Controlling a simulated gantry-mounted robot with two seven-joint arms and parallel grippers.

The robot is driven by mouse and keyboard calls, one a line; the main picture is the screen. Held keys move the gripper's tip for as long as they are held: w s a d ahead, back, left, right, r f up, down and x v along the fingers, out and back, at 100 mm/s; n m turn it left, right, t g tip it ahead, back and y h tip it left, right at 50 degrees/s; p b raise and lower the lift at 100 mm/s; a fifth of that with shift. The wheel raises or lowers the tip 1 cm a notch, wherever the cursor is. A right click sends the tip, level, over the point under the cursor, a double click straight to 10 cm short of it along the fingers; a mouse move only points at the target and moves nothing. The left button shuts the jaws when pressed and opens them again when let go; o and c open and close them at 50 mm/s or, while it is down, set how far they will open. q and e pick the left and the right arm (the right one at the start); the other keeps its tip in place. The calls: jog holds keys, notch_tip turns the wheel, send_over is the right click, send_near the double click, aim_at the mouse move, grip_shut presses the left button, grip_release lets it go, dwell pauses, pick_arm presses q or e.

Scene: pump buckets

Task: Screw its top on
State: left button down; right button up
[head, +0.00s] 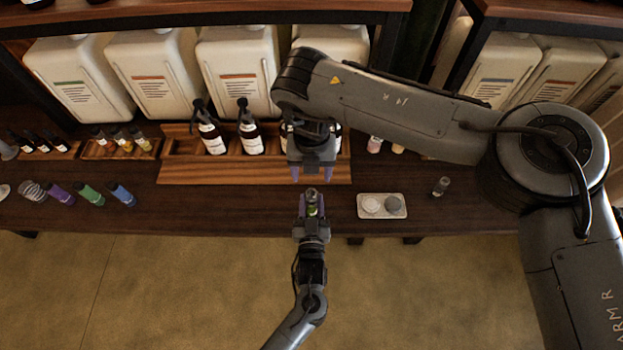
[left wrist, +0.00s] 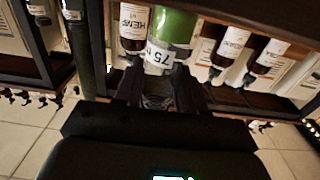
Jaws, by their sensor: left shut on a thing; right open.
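My left gripper (head: 312,212) is shut on a small green bottle (head: 312,208), held roughly upright at the front edge of the wooden table. In the left wrist view the green bottle (left wrist: 174,28) shows a white label reading "75" between the fingers. My right gripper (head: 312,174) points down with its purple fingers apart, just beyond the bottle and separate from it. No cap shows clearly between the right fingers. A small light tray (head: 382,216) right of the bottle carries a white disc (head: 371,204) and a grey disc (head: 393,204); I cannot tell whether either is a top.
A wooden rack (head: 185,172) with dark pump bottles (head: 252,138) stands behind the grippers. Large white jugs (head: 237,75) fill the shelf behind. A small vial (head: 441,186) stands right of the tray.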

jog(key=shift+r, duration=0.7)
pick_arm(q)
jog(key=c, duration=0.6)
grip_release()
jog(key=shift+o, duration=0.2)
jog(key=shift+s, duration=0.1)
